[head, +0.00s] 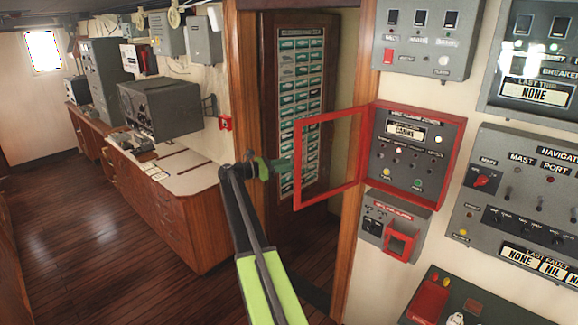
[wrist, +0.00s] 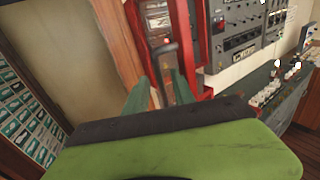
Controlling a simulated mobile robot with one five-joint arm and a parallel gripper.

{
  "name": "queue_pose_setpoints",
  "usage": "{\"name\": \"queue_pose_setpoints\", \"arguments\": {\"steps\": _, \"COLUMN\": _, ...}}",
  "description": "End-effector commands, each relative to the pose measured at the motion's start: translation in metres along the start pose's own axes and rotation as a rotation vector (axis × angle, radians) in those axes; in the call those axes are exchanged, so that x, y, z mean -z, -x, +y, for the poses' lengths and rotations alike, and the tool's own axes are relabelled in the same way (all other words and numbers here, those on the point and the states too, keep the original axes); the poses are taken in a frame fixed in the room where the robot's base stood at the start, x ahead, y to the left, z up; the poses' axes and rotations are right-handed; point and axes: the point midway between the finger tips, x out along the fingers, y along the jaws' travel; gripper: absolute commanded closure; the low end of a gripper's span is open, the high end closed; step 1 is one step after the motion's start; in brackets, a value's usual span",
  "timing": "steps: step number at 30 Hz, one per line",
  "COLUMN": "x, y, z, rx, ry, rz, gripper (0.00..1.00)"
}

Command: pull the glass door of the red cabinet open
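The red cabinet (head: 412,158) is on the wall right of the doorway in the head view. Its red-framed glass door (head: 361,150) stands wide open, swung out to the left, with the grey panel inside uncovered.
A smaller grey box with a red frame (head: 398,240) hangs below the cabinet. Grey control panels (head: 520,190) fill the wall to the right. A wooden desk (head: 185,215) is at left. The wooden floor (head: 90,250) left of my arm is clear.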

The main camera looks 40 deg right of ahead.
Motion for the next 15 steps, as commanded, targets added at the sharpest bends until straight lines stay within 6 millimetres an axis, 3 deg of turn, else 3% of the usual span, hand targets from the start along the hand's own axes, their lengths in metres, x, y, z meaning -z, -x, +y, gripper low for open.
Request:
{"name": "queue_pose_setpoints", "arguments": {"steps": 5, "x": 0.000, "y": 0.002, "z": 0.000, "rx": 0.000, "ry": 0.000, "rz": -0.001, "gripper": 0.69}}
{"name": "queue_pose_setpoints", "arguments": {"steps": 8, "x": 0.000, "y": 0.014, "z": 0.000, "rx": -0.001, "ry": 0.000, "rz": -0.001, "gripper": 0.69}}
{"name": "queue_pose_setpoints", "arguments": {"steps": 15, "x": 0.000, "y": 0.077, "z": 0.001, "rx": -0.004, "ry": 0.000, "rz": -0.001, "gripper": 0.69}}
